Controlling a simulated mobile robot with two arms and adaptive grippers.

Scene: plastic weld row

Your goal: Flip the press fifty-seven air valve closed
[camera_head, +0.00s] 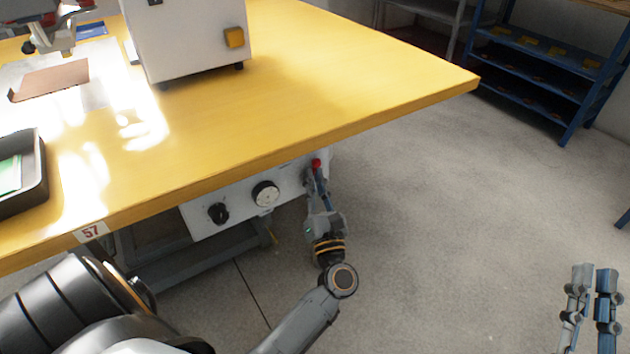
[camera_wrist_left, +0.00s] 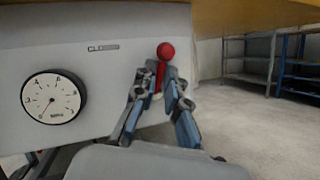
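The fingers hide the lever's lower part. My left gripper (camera_head: 317,180) also shows in the head view. My right gripper (camera_head: 591,278) is open and empty at the lower right.
The yellow table (camera_head: 330,60) overhangs the panel and bears the number tag 57 (camera_head: 91,232). A round gauge (camera_wrist_left: 53,97) and a black knob (camera_head: 218,213) sit left of the lever. Clear floor (camera_head: 450,200) lies to the right, with blue shelving (camera_head: 540,75) behind.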

